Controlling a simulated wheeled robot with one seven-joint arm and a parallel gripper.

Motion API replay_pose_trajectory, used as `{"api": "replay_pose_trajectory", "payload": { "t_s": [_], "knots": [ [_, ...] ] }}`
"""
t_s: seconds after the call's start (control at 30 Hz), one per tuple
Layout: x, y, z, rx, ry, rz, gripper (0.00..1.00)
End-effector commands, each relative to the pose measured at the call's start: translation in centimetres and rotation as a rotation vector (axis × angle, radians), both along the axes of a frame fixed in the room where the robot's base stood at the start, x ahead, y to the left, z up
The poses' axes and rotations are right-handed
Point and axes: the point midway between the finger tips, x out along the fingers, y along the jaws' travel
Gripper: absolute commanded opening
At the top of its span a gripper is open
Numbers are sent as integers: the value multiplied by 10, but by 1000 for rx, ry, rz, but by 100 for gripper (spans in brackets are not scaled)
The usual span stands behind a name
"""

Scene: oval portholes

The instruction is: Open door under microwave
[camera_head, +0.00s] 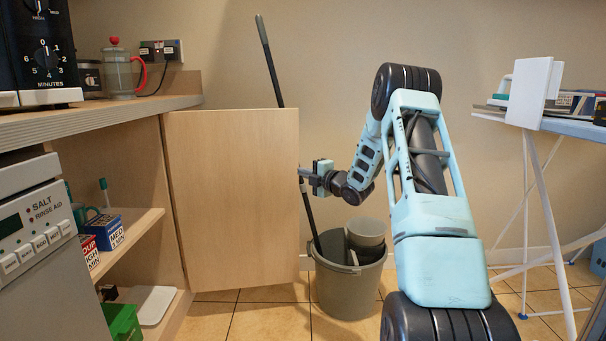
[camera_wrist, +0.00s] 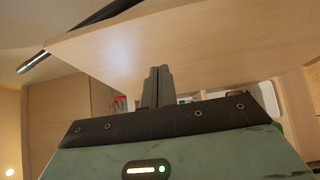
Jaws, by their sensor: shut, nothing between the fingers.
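The light wooden door (camera_head: 233,195) stands swung wide open, hinged at its left side to the cupboard under the counter. Shelves with boxes show inside the cupboard. The microwave (camera_head: 40,50) sits on the counter at the upper left, partly out of frame. My gripper (camera_head: 303,178) is at the door's free right edge, its fingers closed and empty. In the wrist view my gripper (camera_wrist: 157,75) shows its fingers together, pointing along the door (camera_wrist: 180,45). I cannot tell whether the fingers touch the door.
A grey bucket (camera_head: 348,285) with a dark pole (camera_head: 272,70) stands on the tiled floor just behind and right of the door. A dishwasher front (camera_head: 35,215) is at the left. An ironing board (camera_head: 560,125) stands at the right. Tiled floor is clear in front of the door.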

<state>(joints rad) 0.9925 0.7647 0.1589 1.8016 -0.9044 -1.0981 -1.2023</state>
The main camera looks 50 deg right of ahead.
Motion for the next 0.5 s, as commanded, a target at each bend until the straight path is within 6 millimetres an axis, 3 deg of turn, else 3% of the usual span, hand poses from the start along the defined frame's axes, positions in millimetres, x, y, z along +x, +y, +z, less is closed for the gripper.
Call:
{"api": "replay_pose_trajectory", "payload": {
  "t_s": [0.5],
  "knots": [
    [-74, -7, 2, 2, 1, 1, 0]
  ]
}}
